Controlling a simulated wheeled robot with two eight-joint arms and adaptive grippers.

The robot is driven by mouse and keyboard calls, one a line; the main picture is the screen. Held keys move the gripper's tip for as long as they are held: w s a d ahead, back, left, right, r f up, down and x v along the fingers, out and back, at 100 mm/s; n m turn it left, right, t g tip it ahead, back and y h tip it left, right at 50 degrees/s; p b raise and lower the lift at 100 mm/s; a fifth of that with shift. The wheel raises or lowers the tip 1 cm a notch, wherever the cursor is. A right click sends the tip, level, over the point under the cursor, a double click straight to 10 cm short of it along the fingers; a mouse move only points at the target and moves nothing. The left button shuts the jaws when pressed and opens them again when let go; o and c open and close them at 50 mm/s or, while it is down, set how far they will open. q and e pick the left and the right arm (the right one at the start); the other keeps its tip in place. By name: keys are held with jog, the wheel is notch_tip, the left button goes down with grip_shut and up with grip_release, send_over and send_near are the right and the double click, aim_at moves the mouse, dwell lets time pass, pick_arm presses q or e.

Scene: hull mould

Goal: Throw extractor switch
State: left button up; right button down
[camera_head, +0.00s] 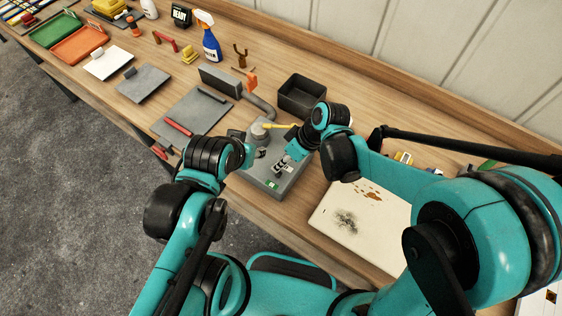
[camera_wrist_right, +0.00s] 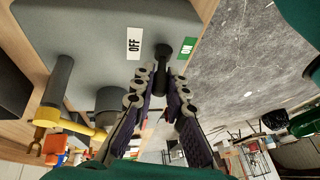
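The extractor's grey box (camera_head: 256,176) stands on the bench in the head view, with a small green label on its near side. In the right wrist view its grey top (camera_wrist_right: 85,20) carries a white OFF label (camera_wrist_right: 134,43) and a green ON label (camera_wrist_right: 187,48). A black switch lever (camera_wrist_right: 161,56) rises between the labels. My right gripper (camera_wrist_right: 163,78) is open, with its fingers on either side of the lever; contact is not clear. In the head view my right gripper (camera_head: 283,165) is over the box. My left gripper (camera_head: 250,156) is at the box's left side, its fingers unclear.
A black open bin (camera_head: 300,96) stands beyond. A stained white board (camera_head: 352,218) lies to the right. A grey mat with a red tool (camera_head: 178,127) lies to the left.

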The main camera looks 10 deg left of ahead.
jog(key=g+b, duration=0.1)
jog(key=w+f+g+b, duration=0.1)
jog(key=shift+w+d+y+b, duration=0.1)
jog(key=shift+d+y+b, duration=0.1)
jog(key=shift+y+b, duration=0.2)
jog(key=shift+w+d+r+m+g+b, duration=0.1)
jog(key=shift+w+m+g+b, duration=0.05)
jog(key=shift+m+g+b, duration=0.3)
jog(key=shift+r, duration=0.1)
jog(key=c, duration=1.5)
grip_release()
jog(key=shift+c, duration=0.2)
jog(key=v, duration=1.2)
jog(key=shift+d, duration=0.15)
